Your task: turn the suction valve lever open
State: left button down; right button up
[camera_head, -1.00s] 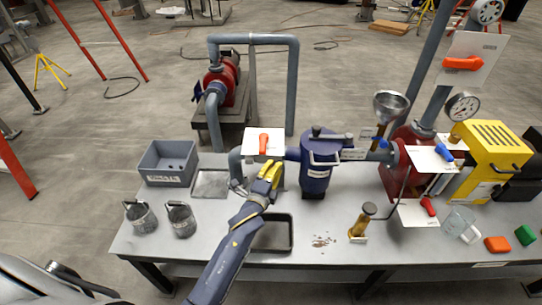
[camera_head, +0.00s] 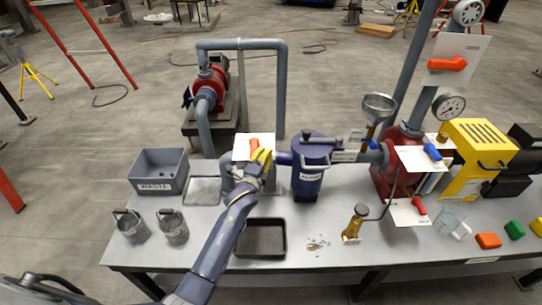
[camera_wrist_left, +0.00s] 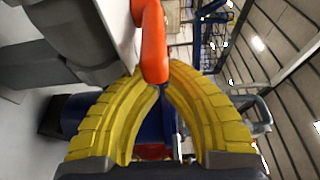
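The suction valve lever (camera_head: 254,145) is orange and sits on a white plate (camera_head: 241,143) beside the blue strainer pot (camera_head: 308,176). My left gripper (camera_head: 261,156), with yellow fingers, is at the lever's near end. In the left wrist view the orange lever (camera_wrist_left: 153,45) runs down between the two fingertips (camera_wrist_left: 158,74), which close in on both its sides. The fingers partly hide the lever's end in the head view. My right gripper is out of view.
Other orange, blue and red levers stand to the right on white plates. A grey waste bin (camera_head: 158,170), two small buckets (camera_head: 173,228) and a dark tray (camera_head: 262,238) are on the bench. A brass hand pump (camera_head: 354,224) stands right of the tray.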

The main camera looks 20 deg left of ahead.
pick_arm(q)
jog(key=shift+s+a, duration=0.15)
jog(key=shift+a, duration=0.15)
dwell(0.4)
